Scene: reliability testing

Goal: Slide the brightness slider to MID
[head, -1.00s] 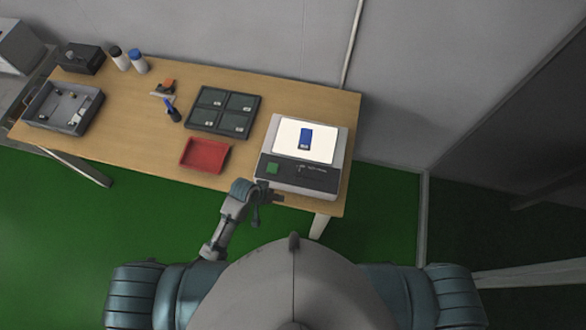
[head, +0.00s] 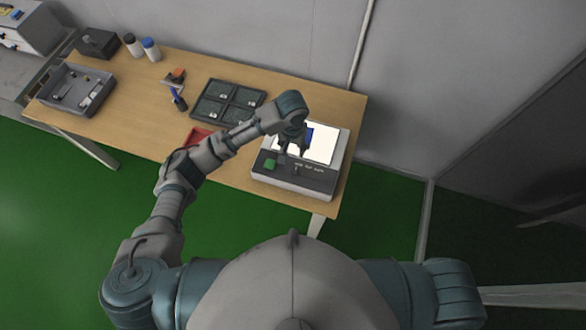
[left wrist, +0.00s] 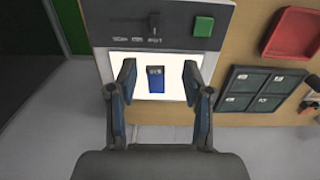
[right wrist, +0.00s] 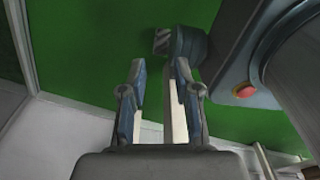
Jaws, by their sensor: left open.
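The tester (head: 295,185) is a grey box at the right end of the table, with a white lit plate (head: 325,148) and a dark front panel. In the left wrist view, the brightness slider (left wrist: 154,27) is a small black knob in a slot, with small labels beside it too blurred to read. A blue item (left wrist: 156,80) lies on the lit plate. My left gripper (head: 292,152) is open above the plate; in the left wrist view its fingers (left wrist: 158,77) stand either side of the blue item, holding nothing. My right gripper (right wrist: 157,72) is open and empty over the floor.
A green button (left wrist: 204,26) is on the panel beside the slider. A red tray (head: 196,137), partly behind my left arm, and a dark four-part tray (head: 237,96) lie left of the tester. A grey bin (head: 70,90) and two bottles (head: 142,48) stand further left.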

